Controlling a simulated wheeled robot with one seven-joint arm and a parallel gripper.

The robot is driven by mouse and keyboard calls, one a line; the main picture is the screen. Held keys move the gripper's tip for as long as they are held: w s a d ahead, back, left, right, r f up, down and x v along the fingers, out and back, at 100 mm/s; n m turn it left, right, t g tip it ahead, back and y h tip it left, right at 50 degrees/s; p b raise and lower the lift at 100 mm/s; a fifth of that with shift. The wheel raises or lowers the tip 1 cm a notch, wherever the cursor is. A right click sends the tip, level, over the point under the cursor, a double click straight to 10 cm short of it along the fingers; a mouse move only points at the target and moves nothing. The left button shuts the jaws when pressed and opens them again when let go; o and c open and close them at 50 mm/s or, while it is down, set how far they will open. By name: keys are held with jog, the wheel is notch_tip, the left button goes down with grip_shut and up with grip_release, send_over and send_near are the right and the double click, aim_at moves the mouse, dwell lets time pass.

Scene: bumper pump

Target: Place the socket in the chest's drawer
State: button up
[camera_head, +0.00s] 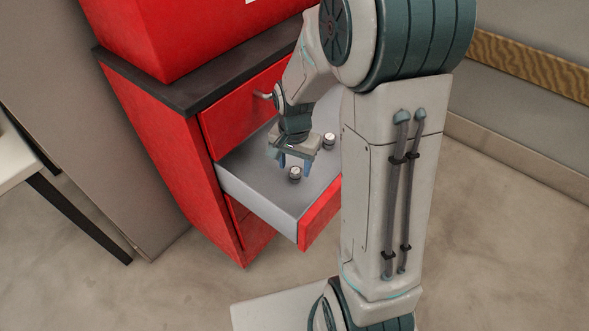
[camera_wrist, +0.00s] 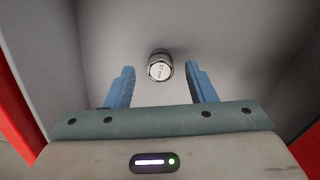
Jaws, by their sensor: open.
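The red chest (camera_head: 165,135) has one drawer (camera_head: 262,198) pulled open, with a grey inside. A small metal socket (camera_head: 295,173) stands in the drawer near its front, just below my gripper (camera_head: 293,163). My gripper is open inside the drawer space. In the wrist view, one socket (camera_wrist: 160,66) lies beyond and between the blue fingertips of my gripper (camera_wrist: 160,72), with clear gaps on both sides. Nothing is held. I cannot tell whether the fingers touch the drawer floor.
A dark worktop (camera_head: 200,90) carries a red box (camera_head: 165,35) on top of the chest. A closed drawer front with a handle (camera_head: 263,96) is above the open one. A white table (camera_head: 18,160) stands at the left. Open floor (camera_head: 480,250) lies at the right.

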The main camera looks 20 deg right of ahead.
aim_at(294, 172)
notch_tip(294, 172, up, 8)
jog(key=p, duration=0.1)
jog(key=s+r+n+t, duration=0.1)
jog(key=s+r+n, duration=0.2)
jog(key=s, duration=0.4)
jog(key=s+r+n+t, duration=0.1)
jog(key=s+r+n, duration=0.2)
jog(key=s, duration=0.4)
jog(key=shift+s+d+n, duration=0.15)
jog(key=shift+d+n, duration=0.15)
jog(key=shift+n, duration=0.6)
